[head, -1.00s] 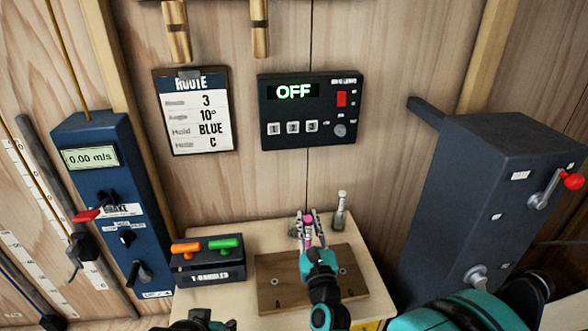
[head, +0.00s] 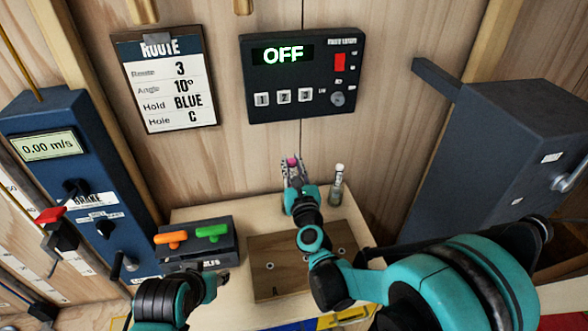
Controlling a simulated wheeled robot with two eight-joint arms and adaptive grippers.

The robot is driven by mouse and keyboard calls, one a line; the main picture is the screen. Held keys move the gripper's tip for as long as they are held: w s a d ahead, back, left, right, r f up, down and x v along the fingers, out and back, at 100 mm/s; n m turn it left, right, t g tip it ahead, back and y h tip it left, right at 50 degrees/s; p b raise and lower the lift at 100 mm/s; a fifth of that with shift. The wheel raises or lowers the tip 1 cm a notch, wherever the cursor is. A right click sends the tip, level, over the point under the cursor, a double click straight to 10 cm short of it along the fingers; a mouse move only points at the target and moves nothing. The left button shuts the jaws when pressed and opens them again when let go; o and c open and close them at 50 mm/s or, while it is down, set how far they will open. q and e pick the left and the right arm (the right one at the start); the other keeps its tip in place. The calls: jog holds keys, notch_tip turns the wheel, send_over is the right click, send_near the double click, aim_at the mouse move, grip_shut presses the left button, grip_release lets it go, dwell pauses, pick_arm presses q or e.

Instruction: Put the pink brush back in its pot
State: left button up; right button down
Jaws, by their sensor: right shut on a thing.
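The pink brush (head: 292,161) shows only as a pink end between the fingers of my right gripper (head: 295,172). That gripper is shut on it, at the back of the small wooden bench against the wall. Its fingers and wrist hide the rest of the brush. I cannot make out the pot, nor whether the brush is touching anything below. My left gripper (head: 219,281) is low at the left, beside the T-handle box; its fingers are too unclear to tell open from shut.
A slim clear bottle with a pale top (head: 337,186) stands just right of my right gripper. A brown board (head: 275,284) with holes lies in front. The T-handle box (head: 195,252) is at the left. A dark cabinet (head: 490,150) bounds the right side.

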jog(key=w+a, duration=0.1)
jog(key=w, duration=0.4)
notch_tip(320, 180, down, 10)
jog(key=b, duration=0.7)
jog(key=shift+w, duration=0.35)
jog(key=shift+a+r, duration=0.1)
jog(key=c, duration=1.3)
grip_release()
